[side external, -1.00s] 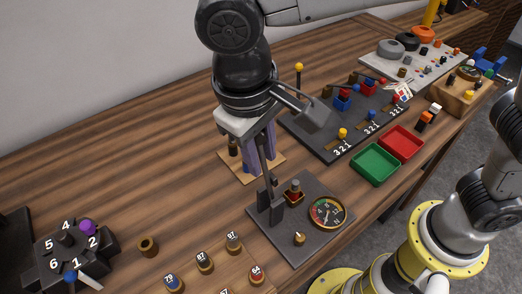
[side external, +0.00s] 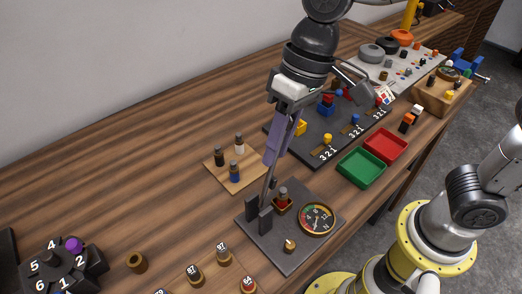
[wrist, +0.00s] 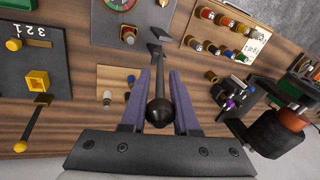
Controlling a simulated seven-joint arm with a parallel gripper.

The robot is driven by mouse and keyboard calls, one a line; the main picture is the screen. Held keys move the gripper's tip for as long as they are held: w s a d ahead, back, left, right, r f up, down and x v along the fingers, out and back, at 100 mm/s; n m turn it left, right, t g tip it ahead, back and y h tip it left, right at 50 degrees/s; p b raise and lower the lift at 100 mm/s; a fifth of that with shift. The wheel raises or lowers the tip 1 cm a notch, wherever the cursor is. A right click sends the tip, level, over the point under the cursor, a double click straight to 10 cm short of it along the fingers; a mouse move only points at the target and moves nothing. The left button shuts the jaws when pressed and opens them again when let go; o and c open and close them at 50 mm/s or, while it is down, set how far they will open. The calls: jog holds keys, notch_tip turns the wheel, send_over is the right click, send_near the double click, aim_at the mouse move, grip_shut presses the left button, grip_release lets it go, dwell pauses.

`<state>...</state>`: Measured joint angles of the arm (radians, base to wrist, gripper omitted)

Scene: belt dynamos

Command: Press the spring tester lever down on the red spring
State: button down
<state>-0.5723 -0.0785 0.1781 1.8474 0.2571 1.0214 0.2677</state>
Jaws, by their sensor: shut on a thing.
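The spring tester (side external: 300,246) is a dark plate with a round dial gauge (side external: 317,219) and two dark upright posts. A dark lever (side external: 268,186) rises from the posts and leans up and right to my gripper (side external: 275,155). The red spring (side external: 283,205) sits beside the posts, with a grey-brown piece on top; the lever is still steep above it. In the wrist view, the lever's black ball knob (wrist: 160,111) lies between the purple fingers of my gripper (wrist: 160,80), which is shut on the lever. The exact finger contact is partly hidden in the side view.
A wooden board (side external: 218,180) with several pegs stands left of the tester. Green (side external: 361,168) and red (side external: 385,144) trays lie to the right. Behind is a dark slotted board (side external: 318,152) with coloured knobs. Numbered spring pieces (side external: 224,254) stand in front.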

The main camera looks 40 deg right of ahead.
jog(key=shift+d+f+y, duration=1.7)
jog(key=shift+f+y, duration=0.25)
jog(key=shift+y, duration=0.25)
jog(key=shift+d+f+y, duration=1.65)
jog(key=shift+f+y, duration=0.35)
jog(key=shift+y, duration=0.2)
jog(key=shift+d+f+y, duration=1.7)
jog(key=shift+f+y, duration=0.25)
jog(key=shift+y, duration=0.25)
jog(key=c, duration=0.7)
grip_release()
jog(key=shift+d, duration=0.6)
jog(key=d, duration=0.4)
jog(key=d+r, duration=0.1)
jog(key=d, duration=0.7)
jog(key=shift+s+d+r, duration=0.25)
